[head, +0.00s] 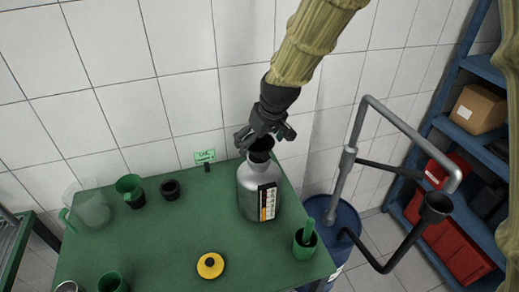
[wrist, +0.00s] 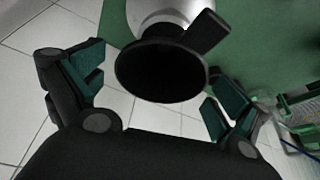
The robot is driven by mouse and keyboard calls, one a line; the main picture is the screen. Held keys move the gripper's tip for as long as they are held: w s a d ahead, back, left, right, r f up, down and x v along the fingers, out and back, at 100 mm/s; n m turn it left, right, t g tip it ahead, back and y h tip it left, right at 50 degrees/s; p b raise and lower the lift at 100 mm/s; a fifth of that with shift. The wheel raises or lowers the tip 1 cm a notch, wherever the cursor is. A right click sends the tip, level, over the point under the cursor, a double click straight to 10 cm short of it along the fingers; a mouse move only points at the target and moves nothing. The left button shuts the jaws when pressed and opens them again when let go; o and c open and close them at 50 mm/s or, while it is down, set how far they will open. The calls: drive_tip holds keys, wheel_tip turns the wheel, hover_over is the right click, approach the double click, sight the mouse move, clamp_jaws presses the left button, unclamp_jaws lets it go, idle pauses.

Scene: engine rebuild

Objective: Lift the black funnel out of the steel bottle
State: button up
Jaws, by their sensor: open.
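The steel bottle (head: 250,199) stands upright near the right back part of the green table. The black funnel (head: 262,144) sits in its mouth, partly hidden by my gripper in the head view. In the wrist view the funnel (wrist: 160,70) shows its wide dark round opening, with a flat tab (wrist: 208,32) at its upper right. A pale part of the bottle (wrist: 160,12) shows behind it. My gripper (head: 265,135) is just above the bottle. In the wrist view my gripper (wrist: 155,85) is open, its two fingers on either side of the funnel, apart from it.
The green table (head: 165,235) also bears a clear jug (head: 90,208), green cups (head: 128,187), a black cup (head: 170,189), a yellow lid (head: 210,265) and a green container (head: 304,243). A small sign (head: 205,156) stands behind. A blue drum (head: 335,235) with a grey pipe stands right.

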drive_tip(key=shift+w+f, duration=0.1)
drive_tip(key=shift+f, duration=0.15)
drive_tip(key=c, duration=1.1)
drive_tip(key=shift+r, duration=0.15)
